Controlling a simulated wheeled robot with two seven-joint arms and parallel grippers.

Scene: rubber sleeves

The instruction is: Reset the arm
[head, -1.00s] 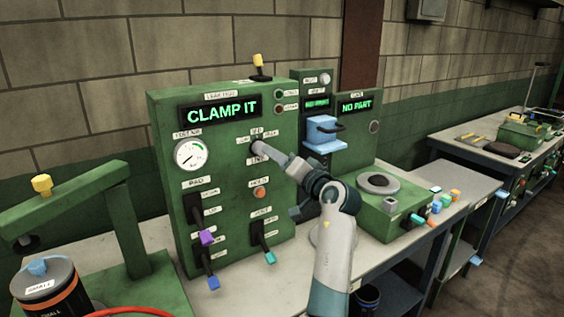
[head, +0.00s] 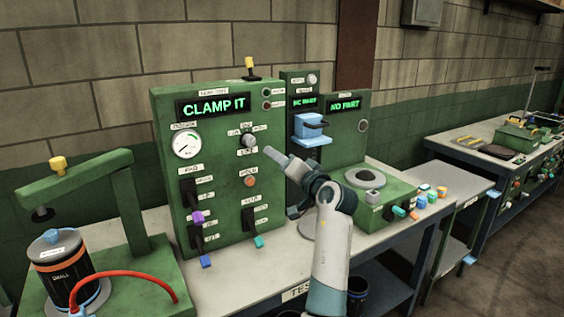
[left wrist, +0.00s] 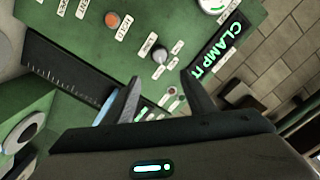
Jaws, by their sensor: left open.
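My left gripper (head: 268,151) is in front of the green test panel (head: 219,150), just right of and below a round grey knob (head: 249,142) and apart from it. In the left wrist view the two fingers (left wrist: 159,78) are spread with nothing between them. The knob (left wrist: 160,54) lies ahead of them on the panel face, beside an orange button (left wrist: 112,20). The panel display (head: 212,105) reads CLAMP IT. My right gripper is in neither view.
A green clamp stand (head: 128,215) with a black can (head: 63,272) and a red hose (head: 130,274) is at left. Levers (head: 248,217) stick out of the panel. A green block with a round top (head: 365,178) is right of my arm, with small coloured pieces (head: 421,201) beyond.

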